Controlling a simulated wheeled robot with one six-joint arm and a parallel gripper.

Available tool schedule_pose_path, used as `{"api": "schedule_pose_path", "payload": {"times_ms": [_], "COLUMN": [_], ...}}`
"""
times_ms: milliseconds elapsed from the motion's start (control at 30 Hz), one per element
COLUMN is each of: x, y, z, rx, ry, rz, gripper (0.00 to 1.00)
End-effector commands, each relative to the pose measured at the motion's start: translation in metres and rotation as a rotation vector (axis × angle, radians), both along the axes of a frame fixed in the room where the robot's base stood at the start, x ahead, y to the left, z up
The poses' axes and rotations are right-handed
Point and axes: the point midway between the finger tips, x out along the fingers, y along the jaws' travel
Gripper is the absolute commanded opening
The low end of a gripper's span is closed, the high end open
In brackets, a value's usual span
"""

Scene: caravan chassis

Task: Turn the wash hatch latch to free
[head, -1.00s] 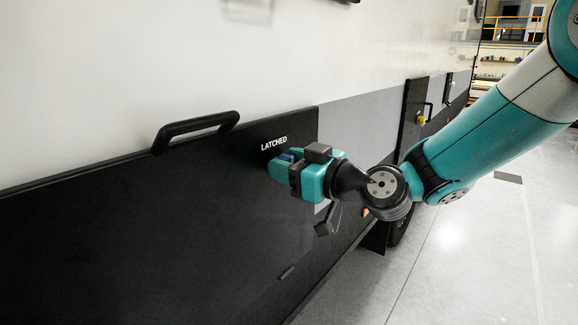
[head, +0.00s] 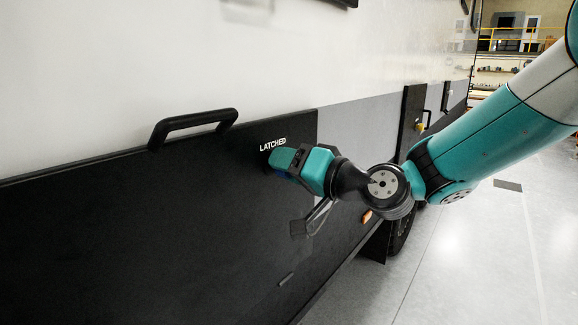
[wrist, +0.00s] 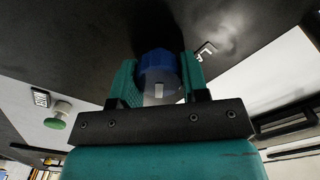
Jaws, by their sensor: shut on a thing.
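The wash hatch latch is a blue round knob (wrist: 157,68) on the black lower panel, with a pale mark on its near face. In the head view only a sliver of blue shows under my gripper (head: 279,161). In the wrist view my gripper's two teal fingers (wrist: 159,82) stand on either side of the knob, shut on it. The white word LATCHED (head: 273,145) is on the panel just above the fingertips in the head view. Part of white lettering (wrist: 207,50) shows right of the knob in the wrist view.
A black handle (head: 193,127) stands out from the panel's top edge, left of my gripper. An orange marker lamp (head: 367,216) and a wheel (head: 401,229) lie right. A green-ended knob (wrist: 56,122) shows left in the wrist view. Floor at right is clear.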

Motion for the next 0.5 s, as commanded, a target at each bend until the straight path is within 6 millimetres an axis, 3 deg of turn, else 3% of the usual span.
{"api": "schedule_pose_path", "payload": {"times_ms": [500], "x": [0.0004], "y": [-0.0003], "z": [0.0], "rx": [0.268], "ry": [0.342], "rz": [0.001], "gripper": [0.18]}}
